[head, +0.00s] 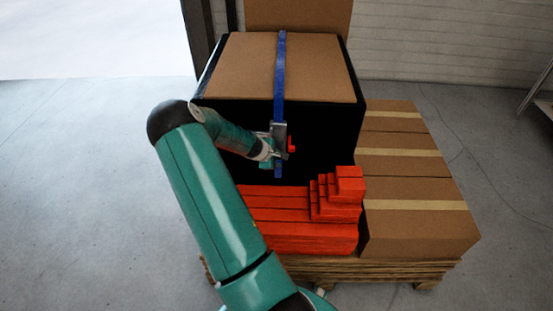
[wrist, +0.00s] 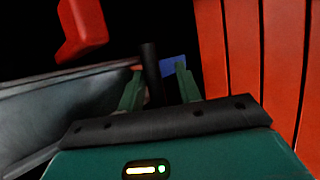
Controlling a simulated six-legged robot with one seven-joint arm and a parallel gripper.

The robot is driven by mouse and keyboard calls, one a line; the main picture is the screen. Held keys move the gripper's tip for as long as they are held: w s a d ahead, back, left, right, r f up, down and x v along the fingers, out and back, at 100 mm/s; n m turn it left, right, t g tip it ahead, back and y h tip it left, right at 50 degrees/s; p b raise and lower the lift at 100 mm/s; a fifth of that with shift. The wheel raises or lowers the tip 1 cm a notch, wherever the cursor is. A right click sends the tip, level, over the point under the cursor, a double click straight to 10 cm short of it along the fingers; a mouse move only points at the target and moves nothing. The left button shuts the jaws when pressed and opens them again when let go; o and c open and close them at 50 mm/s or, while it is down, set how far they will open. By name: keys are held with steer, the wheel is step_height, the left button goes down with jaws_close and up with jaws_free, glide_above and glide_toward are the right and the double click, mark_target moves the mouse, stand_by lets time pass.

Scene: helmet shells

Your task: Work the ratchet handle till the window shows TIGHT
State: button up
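A grey ratchet (head: 279,131) sits on a blue strap (head: 281,70) on the front of a black-wrapped box (head: 325,120). A small red part (head: 291,145) sticks out at its right; a red piece also shows in the wrist view (wrist: 82,28). My gripper (head: 268,157) is at the ratchet's lower left. In the wrist view its green fingers (wrist: 160,90) stand apart, with a dark upright bar (wrist: 150,72) between them, nearer the left finger. A gap shows between bar and right finger. A grey metal plate (wrist: 55,112) lies at left. No window text is readable.
Stacked red-orange slats (head: 300,230) lie below the ratchet, close to my gripper's right in the wrist view (wrist: 245,50). Cardboard boxes (head: 415,180) stand at right on a wooden pallet (head: 380,270). The floor at left is clear.

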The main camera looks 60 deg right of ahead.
steer(key=shift+w+d+r, duration=0.1)
steer(key=shift+d+r, duration=0.1)
steer(key=shift+r, duration=0.1)
